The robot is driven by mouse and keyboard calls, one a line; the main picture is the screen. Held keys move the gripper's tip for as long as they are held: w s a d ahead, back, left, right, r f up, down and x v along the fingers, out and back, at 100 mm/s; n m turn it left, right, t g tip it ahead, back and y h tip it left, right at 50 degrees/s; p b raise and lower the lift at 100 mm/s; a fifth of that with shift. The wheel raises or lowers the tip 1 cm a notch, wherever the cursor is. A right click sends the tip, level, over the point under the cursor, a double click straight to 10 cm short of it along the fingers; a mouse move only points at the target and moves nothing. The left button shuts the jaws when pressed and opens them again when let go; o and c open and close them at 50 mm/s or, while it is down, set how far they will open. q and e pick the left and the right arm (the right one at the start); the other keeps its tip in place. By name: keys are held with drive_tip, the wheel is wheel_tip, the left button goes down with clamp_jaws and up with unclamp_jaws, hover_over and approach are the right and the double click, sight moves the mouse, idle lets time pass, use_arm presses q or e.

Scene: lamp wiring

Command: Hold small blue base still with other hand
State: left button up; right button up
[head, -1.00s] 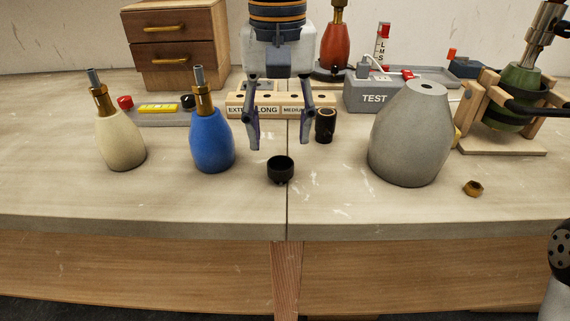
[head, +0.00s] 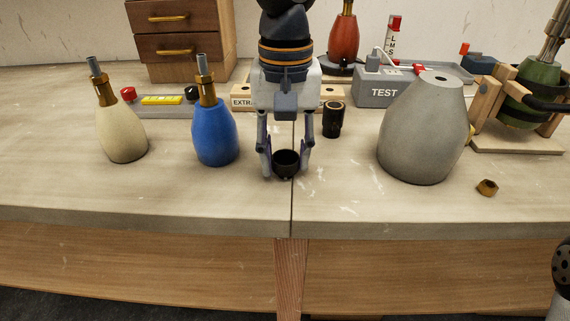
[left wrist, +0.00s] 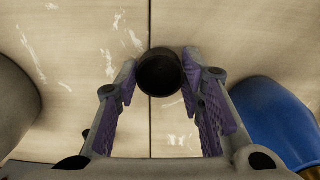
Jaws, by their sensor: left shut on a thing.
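The small blue base (head: 214,135) stands upright on the bench left of centre, with a brass fitting and grey stem on top. It also shows at the right edge of the left wrist view (left wrist: 275,122). My left gripper (head: 286,168) points down to the right of the blue base, apart from it. Its fingers are shut on a small black cup (head: 287,160), which appears to rest on the bench. In the left wrist view the cup (left wrist: 160,72) sits between the purple finger pads.
A cream base (head: 121,132) stands left of the blue one. A large grey base (head: 425,130) and a brass nut (head: 487,187) are to the right. A black cylinder (head: 333,119) stands behind my gripper, near the TEST box (head: 383,90). The bench front is mostly clear.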

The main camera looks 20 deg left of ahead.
use_arm(q)
drive_tip(key=shift+r+p, duration=1.3)
drive_tip(key=shift+r, duration=1.35)
drive_tip(key=shift+f, duration=0.1)
use_arm(e)
drive_tip(key=shift+t, duration=0.6)
drive_tip(key=w+r, duration=0.3)
